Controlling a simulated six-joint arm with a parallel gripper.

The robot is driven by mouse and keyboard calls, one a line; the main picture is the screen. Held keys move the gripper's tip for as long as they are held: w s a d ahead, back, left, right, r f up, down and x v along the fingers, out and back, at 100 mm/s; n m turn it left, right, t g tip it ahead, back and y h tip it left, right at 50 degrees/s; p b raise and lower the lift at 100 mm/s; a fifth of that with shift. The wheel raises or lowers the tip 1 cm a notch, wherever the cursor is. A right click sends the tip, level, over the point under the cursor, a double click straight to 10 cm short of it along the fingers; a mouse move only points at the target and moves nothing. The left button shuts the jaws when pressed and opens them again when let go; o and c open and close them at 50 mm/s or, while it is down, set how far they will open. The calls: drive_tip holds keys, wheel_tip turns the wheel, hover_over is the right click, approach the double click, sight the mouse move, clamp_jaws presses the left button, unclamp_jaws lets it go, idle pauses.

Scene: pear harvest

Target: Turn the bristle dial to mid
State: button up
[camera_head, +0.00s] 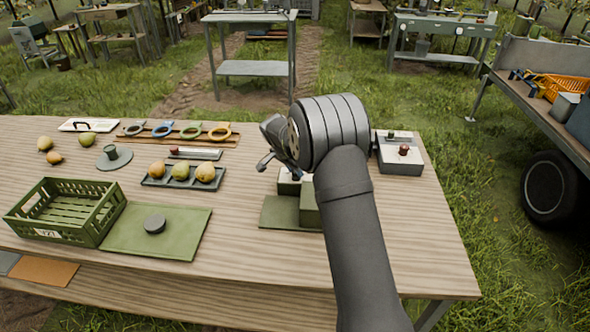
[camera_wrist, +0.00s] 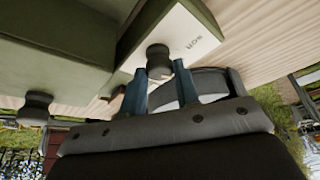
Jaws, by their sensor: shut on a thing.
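The bristle dial (camera_wrist: 158,57) is a small dark round knob on a white panel (camera_wrist: 178,38) in the wrist view. Small dark lettering on the panel appears turned over and is hard to read. My gripper (camera_wrist: 158,70) has its two blue-grey fingers on either side of the knob, shut on it. The dial's pointer mark is not visible, so its setting cannot be told. In the head view the white panel (camera_head: 289,186) shows beside a green box (camera_head: 309,206), and my wrist hides the dial.
A second dark knob (camera_wrist: 37,103) shows at the left in the wrist view. On the table, a green crate (camera_head: 92,192), a green mat (camera_head: 185,238) and a pear tray (camera_head: 150,180) stand left. A grey box with a red knob (camera_head: 403,151) is at right. The right front table is clear.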

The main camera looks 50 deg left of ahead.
drive_tip(key=shift+a+m, duration=0.1)
drive_tip(key=shift+m, duration=0.6)
drive_tip(key=shift+h, duration=0.3)
drive_tip(key=o, duration=1)
drive_tip(key=shift+c, duration=0.2)
drive_tip(key=v, duration=1.7)
drive_tip(key=shift+s+r, duration=0.15)
drive_tip(key=shift+r, duration=0.05)
drive_tip(key=shift+f, duration=0.1)
drive_tip(key=x, duration=1.7)
drive_tip(key=shift+f, duration=0.1)
